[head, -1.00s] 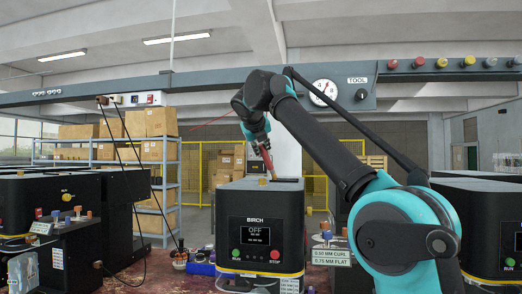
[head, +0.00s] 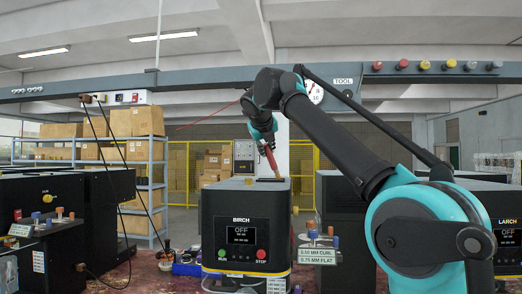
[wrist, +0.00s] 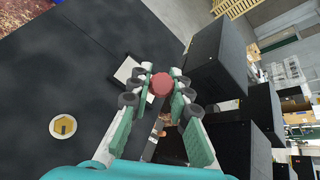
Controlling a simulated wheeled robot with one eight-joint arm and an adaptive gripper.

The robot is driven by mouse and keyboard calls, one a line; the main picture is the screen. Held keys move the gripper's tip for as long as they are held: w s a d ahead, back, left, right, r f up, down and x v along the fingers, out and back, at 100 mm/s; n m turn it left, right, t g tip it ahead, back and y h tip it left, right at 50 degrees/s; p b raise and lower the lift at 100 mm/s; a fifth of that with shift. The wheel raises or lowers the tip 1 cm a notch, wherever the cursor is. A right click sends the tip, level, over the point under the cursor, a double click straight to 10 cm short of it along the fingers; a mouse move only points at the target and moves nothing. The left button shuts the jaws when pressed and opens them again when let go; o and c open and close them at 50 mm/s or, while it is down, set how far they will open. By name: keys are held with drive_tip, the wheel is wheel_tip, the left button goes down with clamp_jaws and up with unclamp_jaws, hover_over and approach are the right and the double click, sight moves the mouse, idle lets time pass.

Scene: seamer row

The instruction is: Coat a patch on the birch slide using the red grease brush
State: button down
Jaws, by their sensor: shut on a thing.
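The black birch machine (head: 222,212) stands in the middle of the head view, with its screen reading OFF. A small grey plate, which looks like the birch slide, lies on its top; it shows as a light plate (wrist: 126,71) in the wrist view. My gripper (head: 268,142) is above the machine's top, shut on the red grease brush (head: 271,160). The brush points down, tilted, with its tip low at the machine's top; I cannot tell if it touches. In the wrist view the brush's round red end (wrist: 161,84) sits between the fingers.
A green button and a red STOP button (head: 261,254) are on the machine's front. A labelled stand with small knobs (head: 318,255) is to its right, and the larch machine (head: 508,228) is at the far right. Small items (head: 187,264) lie on the bench to the left.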

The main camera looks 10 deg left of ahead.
drive_tip(key=shift+d, duration=0.55)
drive_tip(key=a, duration=0.8)
idle(0.3)
drive_tip(key=shift+w, duration=0.1)
drive_tip(key=shift+r, duration=1.55)
